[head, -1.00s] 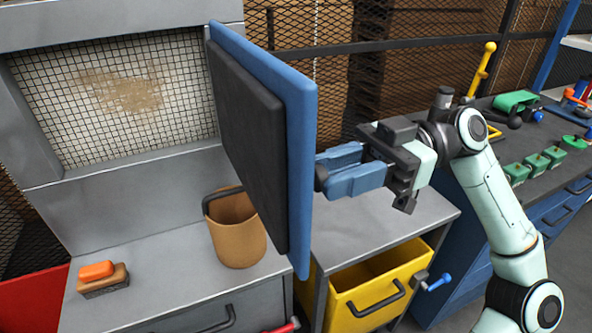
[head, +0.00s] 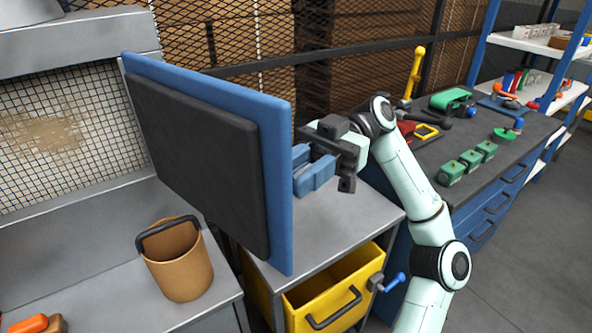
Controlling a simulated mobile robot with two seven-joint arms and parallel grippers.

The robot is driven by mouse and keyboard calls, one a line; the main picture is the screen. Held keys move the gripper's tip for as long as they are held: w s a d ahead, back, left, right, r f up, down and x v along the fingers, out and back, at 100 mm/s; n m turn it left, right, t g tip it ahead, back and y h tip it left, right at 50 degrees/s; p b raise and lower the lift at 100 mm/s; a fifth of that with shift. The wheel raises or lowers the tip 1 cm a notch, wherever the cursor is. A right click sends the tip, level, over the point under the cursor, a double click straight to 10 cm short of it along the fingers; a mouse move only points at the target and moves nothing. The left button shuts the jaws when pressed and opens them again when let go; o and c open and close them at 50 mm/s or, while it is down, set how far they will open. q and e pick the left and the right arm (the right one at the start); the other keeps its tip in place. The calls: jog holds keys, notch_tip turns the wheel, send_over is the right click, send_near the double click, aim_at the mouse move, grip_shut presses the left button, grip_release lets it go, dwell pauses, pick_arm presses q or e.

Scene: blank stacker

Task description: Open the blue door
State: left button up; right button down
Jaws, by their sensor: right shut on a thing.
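The blue door (head: 279,190) stands swung out from the grey cabinet, with its dark grey inner panel (head: 195,155) facing me. My right gripper (head: 302,170) is at the far side of the door, close to its right edge. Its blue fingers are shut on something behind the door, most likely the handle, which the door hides. My left gripper is not in view.
A brown bucket (head: 180,270) with a dark handle stands on the grey bench at the left. An open yellow drawer (head: 335,290) sits below the door. A blue workbench (head: 490,195) with several green blocks is at the right.

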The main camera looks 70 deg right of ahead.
jog(key=shift+r, duration=0.2)
jog(key=c, duration=0.8)
grip_release()
jog(key=shift+f, duration=0.1)
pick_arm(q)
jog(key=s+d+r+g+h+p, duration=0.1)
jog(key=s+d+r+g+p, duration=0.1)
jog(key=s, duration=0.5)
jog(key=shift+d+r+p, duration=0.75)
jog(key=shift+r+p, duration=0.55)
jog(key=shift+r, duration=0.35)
pick_arm(e)
jog(key=v, duration=1.3)
jog(key=shift+s+d, duration=0.1)
jog(key=shift+d, duration=0.05)
